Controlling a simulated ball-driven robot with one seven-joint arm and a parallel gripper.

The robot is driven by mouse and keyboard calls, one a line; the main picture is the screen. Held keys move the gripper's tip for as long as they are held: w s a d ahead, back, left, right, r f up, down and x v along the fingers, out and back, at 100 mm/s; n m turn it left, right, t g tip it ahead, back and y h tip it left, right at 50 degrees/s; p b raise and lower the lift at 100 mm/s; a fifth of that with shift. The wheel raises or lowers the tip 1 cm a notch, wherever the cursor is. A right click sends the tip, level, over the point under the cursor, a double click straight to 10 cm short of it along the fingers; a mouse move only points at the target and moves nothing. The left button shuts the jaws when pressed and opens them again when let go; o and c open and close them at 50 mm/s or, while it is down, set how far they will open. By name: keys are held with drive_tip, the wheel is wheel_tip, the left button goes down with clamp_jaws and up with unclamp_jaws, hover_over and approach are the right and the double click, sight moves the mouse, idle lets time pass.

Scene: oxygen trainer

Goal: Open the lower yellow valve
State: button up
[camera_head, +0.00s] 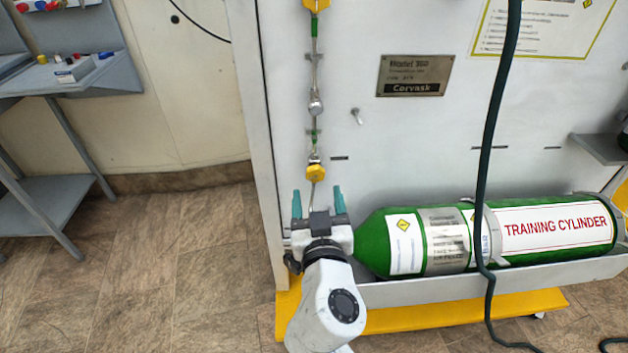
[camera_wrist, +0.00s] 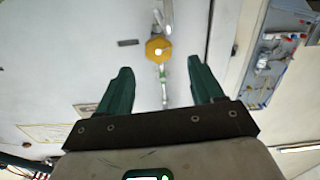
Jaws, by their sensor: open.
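The lower yellow valve (camera_head: 316,172) sits on a thin vertical pipe on the white panel in the head view. In the wrist view the yellow valve (camera_wrist: 158,49) is a yellow, roughly hexagonal knob with a pale centre, beyond my fingertips and between their lines. My gripper (camera_head: 318,198) is open and empty, its two teal fingers pointing up, just below the valve in the head view. In the wrist view my gripper (camera_wrist: 158,80) shows both fingers apart, not touching the valve. An upper yellow valve (camera_head: 316,4) is cut by the top edge of the head view.
A green training cylinder (camera_head: 372,244) lies in a tray right of my gripper. A dark hose (camera_head: 487,150) hangs in front of the panel. A small metal peg (camera_head: 356,116) sticks out right of the pipe. A grey cart (camera_head: 60,130) stands at left, with open floor between.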

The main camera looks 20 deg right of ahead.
sight(315, 176)
drive_tip(key=x, duration=0.5)
drive_tip(key=shift+w+d, duration=0.2)
drive_tip(key=shift+w, duration=0.15)
